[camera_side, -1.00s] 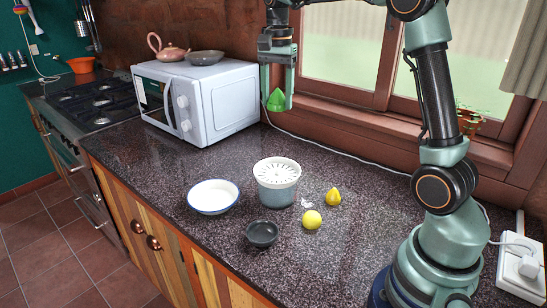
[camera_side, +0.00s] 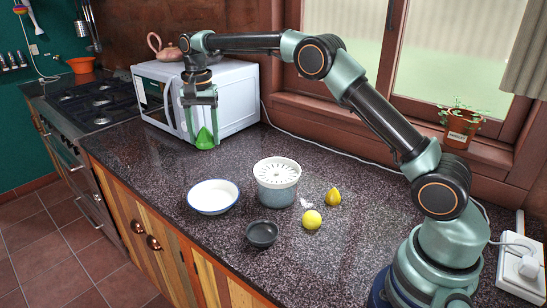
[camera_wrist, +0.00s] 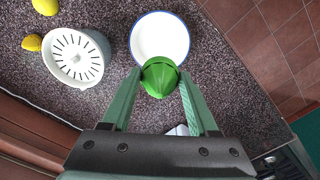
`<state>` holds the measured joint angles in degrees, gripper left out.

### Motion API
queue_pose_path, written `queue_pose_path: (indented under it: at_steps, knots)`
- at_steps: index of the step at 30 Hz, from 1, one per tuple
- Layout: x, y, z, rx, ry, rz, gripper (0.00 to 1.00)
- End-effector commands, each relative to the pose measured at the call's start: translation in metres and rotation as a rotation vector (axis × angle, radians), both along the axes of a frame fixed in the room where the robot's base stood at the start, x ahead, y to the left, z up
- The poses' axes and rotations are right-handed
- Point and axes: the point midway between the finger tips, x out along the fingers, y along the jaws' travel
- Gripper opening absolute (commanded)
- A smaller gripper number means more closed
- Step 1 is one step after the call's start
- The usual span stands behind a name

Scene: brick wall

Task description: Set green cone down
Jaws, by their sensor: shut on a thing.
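The green cone (camera_side: 205,139) is a small ridged juicer cone, held tip up between the fingers of my gripper (camera_side: 203,122). My gripper is shut on it, in front of the microwave and above the dark counter. In the wrist view the green cone (camera_wrist: 160,78) sits between the fingertips of my gripper (camera_wrist: 160,88), and its top overlaps the lower rim of the white bowl in the picture. How high its base is above the counter is hard to tell.
The white microwave (camera_side: 225,100) stands close behind my gripper. A white bowl (camera_side: 213,197), a strainer-topped juicer base (camera_side: 276,175), a small dark bowl (camera_side: 262,234), a lemon (camera_side: 312,220) and a cut lemon piece (camera_side: 333,196) stand nearer. Counter between gripper and white bowl is clear.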

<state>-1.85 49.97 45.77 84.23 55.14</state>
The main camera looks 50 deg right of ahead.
Motion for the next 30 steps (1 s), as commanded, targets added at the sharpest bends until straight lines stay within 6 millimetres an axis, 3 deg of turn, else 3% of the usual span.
queue_pose_path:
  at_steps: [9,15,25,30]
  knots:
    - [-0.002,0.0,-0.079,-0.001,0.006,-0.001,0.07]
    - [-0.002,-0.001,-0.121,0.0,0.004,-0.002,0.07]
    - [-0.001,-0.001,-0.147,0.0,0.002,-0.002,0.07]
    - [-0.001,-0.001,-0.172,0.0,0.002,-0.002,0.07]
